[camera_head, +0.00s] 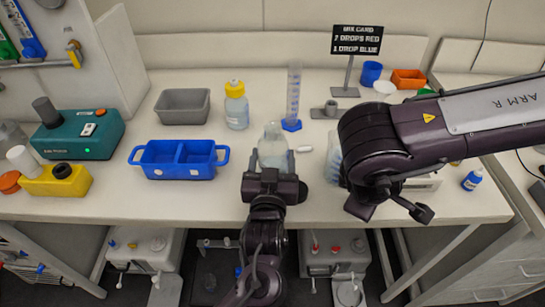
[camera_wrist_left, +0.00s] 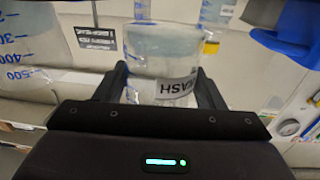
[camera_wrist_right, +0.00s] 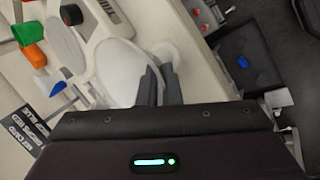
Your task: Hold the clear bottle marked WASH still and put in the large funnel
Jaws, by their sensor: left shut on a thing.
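The clear bottle marked WASH (camera_head: 272,150) stands on the table in the head view. Its label and lower body show in the left wrist view (camera_wrist_left: 165,70). My left gripper (camera_wrist_left: 165,90) is shut on the bottle, with a finger on each side. My right gripper (camera_wrist_right: 160,85) has its fingers close together beside a pale, rounded, funnel-like piece (camera_wrist_right: 112,75). I cannot tell whether they grip it. In the head view my right arm hides much of this area.
A blue two-part tray (camera_head: 180,174), a grey bin (camera_head: 182,121), a yellow-capped bottle (camera_head: 237,112) and a measuring cylinder (camera_head: 293,95) stand near the WASH bottle. A mix card (camera_head: 357,41) stands at the back. Clear tabletop lies in front of the tray.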

